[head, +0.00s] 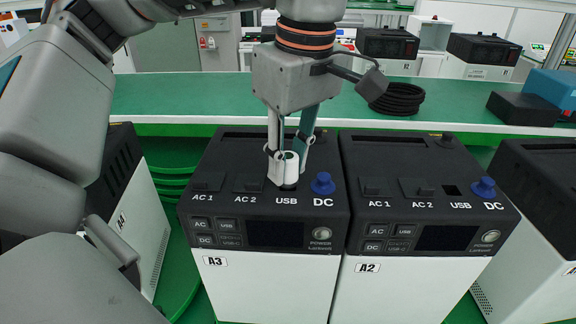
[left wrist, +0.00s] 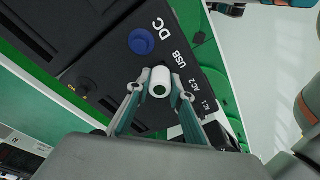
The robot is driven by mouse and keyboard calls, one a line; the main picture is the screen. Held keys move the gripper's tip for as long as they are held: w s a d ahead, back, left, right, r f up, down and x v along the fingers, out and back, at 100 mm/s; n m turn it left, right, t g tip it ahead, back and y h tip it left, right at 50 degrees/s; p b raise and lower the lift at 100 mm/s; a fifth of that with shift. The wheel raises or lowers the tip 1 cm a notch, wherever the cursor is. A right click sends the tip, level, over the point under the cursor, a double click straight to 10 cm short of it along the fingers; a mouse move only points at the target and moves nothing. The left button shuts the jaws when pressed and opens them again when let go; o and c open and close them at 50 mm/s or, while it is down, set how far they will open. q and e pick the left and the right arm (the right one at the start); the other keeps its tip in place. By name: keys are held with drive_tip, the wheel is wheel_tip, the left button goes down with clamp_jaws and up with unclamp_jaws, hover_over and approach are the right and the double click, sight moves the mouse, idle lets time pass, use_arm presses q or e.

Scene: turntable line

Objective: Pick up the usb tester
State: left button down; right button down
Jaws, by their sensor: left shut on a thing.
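The usb tester is a small white cylinder (head: 289,170) standing upright at the USB spot on top of the black and white unit A3 (head: 267,295). My left gripper (head: 288,165) comes down from above with its fingers on both sides of it, shut on it. In the left wrist view the white tester (left wrist: 159,80) sits between the two fingertips (left wrist: 158,84), near the USB label. Whether its lower end is still in the socket is hard to tell. My right gripper is not in view.
A blue DC plug (head: 323,184) stands close to the right of the tester. Unit A2 (head: 410,290) stands right beside A3 with its own blue plug (head: 484,187). A green bench (head: 180,100) runs behind, with a coiled black cable (head: 398,98) on it.

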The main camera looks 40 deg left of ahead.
sight(288, 156)
use_arm(q)
wheel_tip(288, 156, up, 19)
drive_tip(key=shift+r, duration=0.15)
